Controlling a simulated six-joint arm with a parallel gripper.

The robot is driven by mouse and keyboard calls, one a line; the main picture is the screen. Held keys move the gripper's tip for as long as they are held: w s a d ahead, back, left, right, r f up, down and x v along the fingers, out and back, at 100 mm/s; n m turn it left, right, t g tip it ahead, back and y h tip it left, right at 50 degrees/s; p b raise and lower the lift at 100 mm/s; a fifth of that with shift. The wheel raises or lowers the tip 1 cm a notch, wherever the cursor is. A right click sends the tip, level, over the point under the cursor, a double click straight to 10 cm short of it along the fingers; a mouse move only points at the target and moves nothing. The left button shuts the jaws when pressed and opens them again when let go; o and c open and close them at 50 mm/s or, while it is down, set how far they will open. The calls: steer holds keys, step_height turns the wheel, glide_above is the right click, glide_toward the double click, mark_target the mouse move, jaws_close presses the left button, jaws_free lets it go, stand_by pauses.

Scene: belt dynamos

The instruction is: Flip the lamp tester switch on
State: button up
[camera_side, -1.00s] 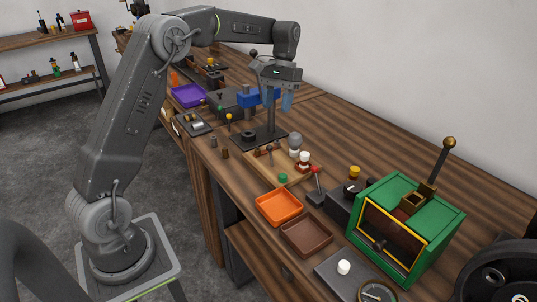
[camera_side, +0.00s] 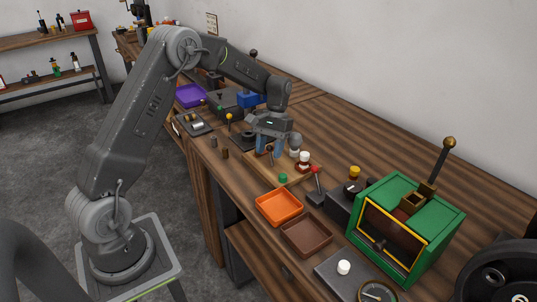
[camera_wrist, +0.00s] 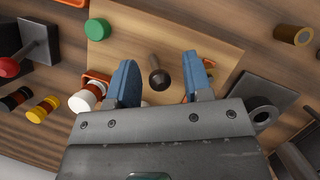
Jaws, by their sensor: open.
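The lamp tester looks to be the light wooden board (camera_side: 262,173), on the bench in the side view and under my gripper in the wrist view (camera_wrist: 205,50). A small lever with a dark round knob, seemingly its switch, rises from it (camera_wrist: 158,76). A green cap (camera_side: 283,178) sits near one end of the board, also in the wrist view (camera_wrist: 97,29). My gripper (camera_side: 273,146) is open above the board, fingers down. In the wrist view the lever shows between my blue fingertips (camera_wrist: 158,72); contact cannot be told. My gripper's body hides part of the board.
A white-topped part (camera_side: 304,157) stands close beside my fingers. A red-knobbed lever (camera_side: 316,171) stands to the right. An orange tray (camera_side: 262,212) and a brown tray (camera_side: 322,247) lie in front. A green box (camera_side: 449,217) stands further right.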

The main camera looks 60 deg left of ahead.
steer(key=shift+x, duration=0.9)
steer(key=c, duration=0.8)
steer(key=shift+a+f+h, duration=0.15)
steer(key=shift+a+h, duration=0.25)
steer(key=shift+h, duration=0.5)
jaws_close()
steer(key=o, duration=0.8)
jaws_free()
steer(key=shift+d, duration=0.1)
